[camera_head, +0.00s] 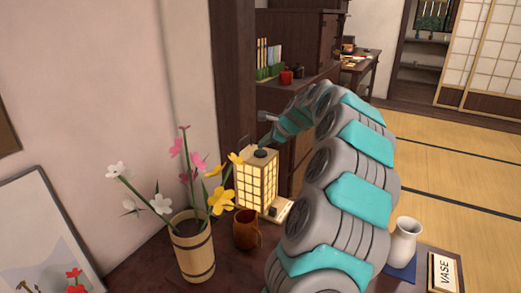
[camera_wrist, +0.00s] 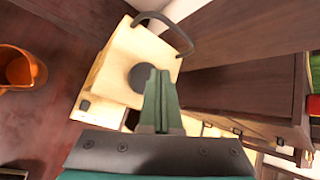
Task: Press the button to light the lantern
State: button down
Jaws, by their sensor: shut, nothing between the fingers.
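The lantern (camera_head: 257,183) is a box with a pale frame and gridded side panels, standing on the dark table. Its panels look bright warm yellow. A dark round piece (camera_head: 260,154) sits on its top; it also shows in the wrist view (camera_wrist: 140,77). A small dark piece (camera_head: 274,211) is on the pale base at the lantern's front right. I cannot tell which of these is the button. My gripper (camera_wrist: 158,70) is shut and empty, over the lantern's top beside the round piece. I cannot tell whether it touches. In the head view my arm partly hides the gripper.
A brown cup (camera_head: 246,232) and a wooden flower vase (camera_head: 193,250) stand left of and before the lantern. A white vase (camera_head: 403,243) on a blue mat and a VASE sign (camera_head: 443,274) are at right. A dark cabinet (camera_head: 292,40) stands behind.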

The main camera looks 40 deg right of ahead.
aim_at(263, 153)
jog(key=shift+r, duration=0.25)
notch_tip(263, 153, up, 6)
jog(key=shift+f, duration=0.15)
dwell(0.6)
